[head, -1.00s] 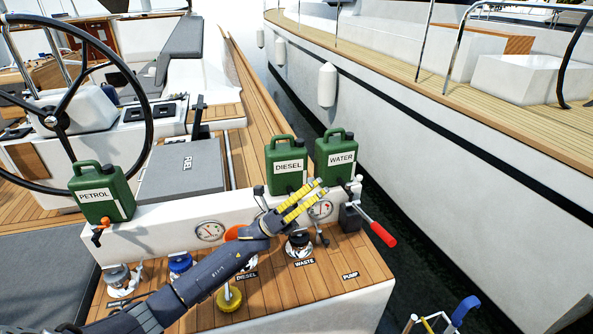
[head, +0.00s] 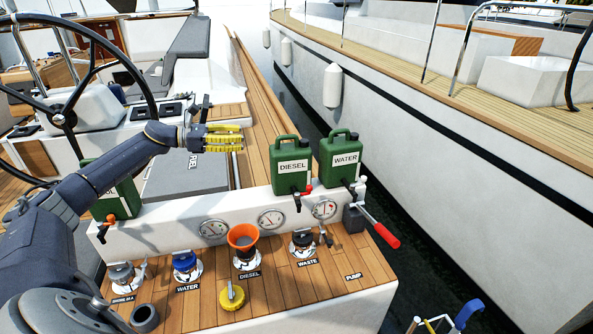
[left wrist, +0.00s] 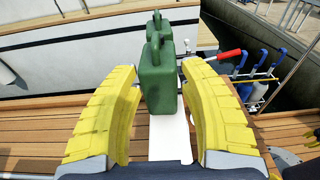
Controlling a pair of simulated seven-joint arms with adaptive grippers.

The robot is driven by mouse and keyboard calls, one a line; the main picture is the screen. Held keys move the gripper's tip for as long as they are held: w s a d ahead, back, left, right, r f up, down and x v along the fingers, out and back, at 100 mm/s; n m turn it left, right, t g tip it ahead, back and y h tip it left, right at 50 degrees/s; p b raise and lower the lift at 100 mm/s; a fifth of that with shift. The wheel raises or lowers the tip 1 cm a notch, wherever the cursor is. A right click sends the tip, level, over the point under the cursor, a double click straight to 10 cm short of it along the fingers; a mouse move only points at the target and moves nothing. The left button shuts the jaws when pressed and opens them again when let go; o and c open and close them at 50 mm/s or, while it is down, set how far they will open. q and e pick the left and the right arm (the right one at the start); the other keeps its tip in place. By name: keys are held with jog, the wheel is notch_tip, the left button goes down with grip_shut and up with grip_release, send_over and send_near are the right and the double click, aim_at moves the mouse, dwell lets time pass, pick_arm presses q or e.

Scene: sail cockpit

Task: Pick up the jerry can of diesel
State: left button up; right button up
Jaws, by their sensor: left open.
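The green diesel jerry can (head: 291,170), labelled DIESEL, stands upright on the white ledge. My left gripper (head: 241,138) is open and empty, left of the can near its top height, with its yellow fingers pointing right. In the left wrist view a green can (left wrist: 157,85), which appears to be the diesel one, lies ahead, framed between the open fingers (left wrist: 160,75); its label is hidden there. I see no contact.
The green water can (head: 339,160) stands close right of the diesel can. The petrol can (head: 124,200) is partly hidden by my left arm. A red-handled lever (head: 378,229) juts out at right. An orange funnel (head: 242,237) sits at the diesel filler. A steering wheel (head: 58,118) is at left.

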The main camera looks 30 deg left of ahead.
aim_at(284, 136)
pick_arm(q)
jog(key=x, duration=1.1)
jog(key=shift+w+d, duration=0.1)
jog(key=shift+w, duration=0.35)
jog(key=shift+w+a+x, duration=0.1)
jog(key=shift+x, duration=1.2)
jog(key=shift+w+a+x, duration=0.1)
jog(key=shift+a+x, duration=0.05)
jog(key=shift+x, duration=1.15)
jog(key=shift+f, duration=0.1)
jog(key=shift+c, duration=0.2)
grip_shut()
jog(key=shift+r, duration=0.25)
